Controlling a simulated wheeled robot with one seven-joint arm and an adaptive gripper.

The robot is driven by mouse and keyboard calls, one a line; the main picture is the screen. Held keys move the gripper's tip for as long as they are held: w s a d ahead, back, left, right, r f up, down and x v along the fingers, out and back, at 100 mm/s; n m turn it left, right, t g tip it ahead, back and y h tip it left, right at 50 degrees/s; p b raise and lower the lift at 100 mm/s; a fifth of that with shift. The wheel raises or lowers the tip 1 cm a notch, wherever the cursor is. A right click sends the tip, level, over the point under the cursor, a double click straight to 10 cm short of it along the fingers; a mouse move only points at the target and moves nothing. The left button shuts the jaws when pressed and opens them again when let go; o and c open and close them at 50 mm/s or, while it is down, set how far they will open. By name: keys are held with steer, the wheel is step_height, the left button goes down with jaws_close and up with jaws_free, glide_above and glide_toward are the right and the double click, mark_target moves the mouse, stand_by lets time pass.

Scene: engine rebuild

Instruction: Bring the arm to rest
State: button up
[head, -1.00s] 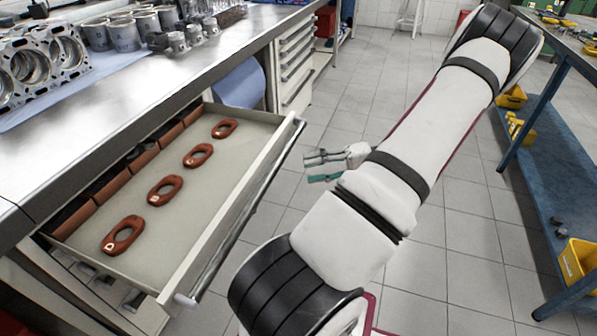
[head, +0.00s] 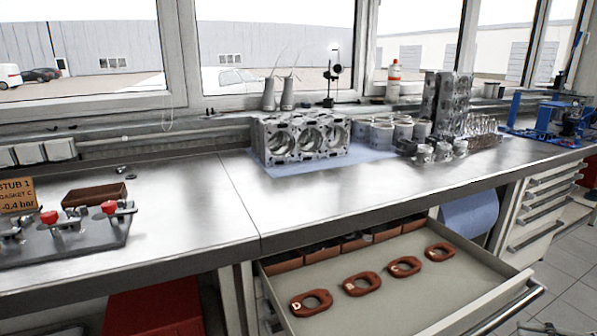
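My arm is out of the head view now, except for a small grey piece (head: 540,328) at the bottom edge, right of the open drawer. It looks like the tip of my gripper, but it is cut off by the frame. Whether it is open or shut does not show. Nothing can be seen held.
An open drawer (head: 425,298) juts out below the steel workbench (head: 205,205), with several red-brown lettered gaskets in it. An engine block (head: 305,138) and cylinder parts stand on the bench. A fixture with red knobs (head: 75,228) is at left. Floor (head: 575,270) shows at right.

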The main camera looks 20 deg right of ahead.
steer(key=w+a+r+n+g, duration=0.1)
steer(key=w+a+r+g, duration=0.1)
steer(key=w+a, duration=0.1)
steer(key=w+a+r+n+g+y, duration=0.1)
steer(key=w+a+r+g, duration=0.1)
steer(key=w+a, duration=0.1)
steer(key=w+a+r+n+g, duration=0.1)
steer(key=w+a+r+g, duration=0.1)
steer(key=a+r+g, duration=0.1)
steer(key=shift+w+a+n+y, duration=0.2)
steer(key=shift+w+n+y, duration=0.2)
steer(key=w+a+r+n+g+h, duration=0.1)
steer(key=a+r+n+g+h, duration=0.3)
steer(key=a, duration=0.6)
steer(key=a+r+n+g+h, duration=0.25)
steer(key=a+r, duration=0.25)
steer(key=a, duration=0.5)
steer(key=s+a+r+n+t+h, duration=0.2)
steer(key=s+a+n+h, duration=0.1)
steer(key=s+a, duration=0.4)
step_height(320, 180, up, 15)
steer(key=t+p, duration=0.3)
steer(key=p, duration=1)
steer(key=shift+s, duration=0.2)
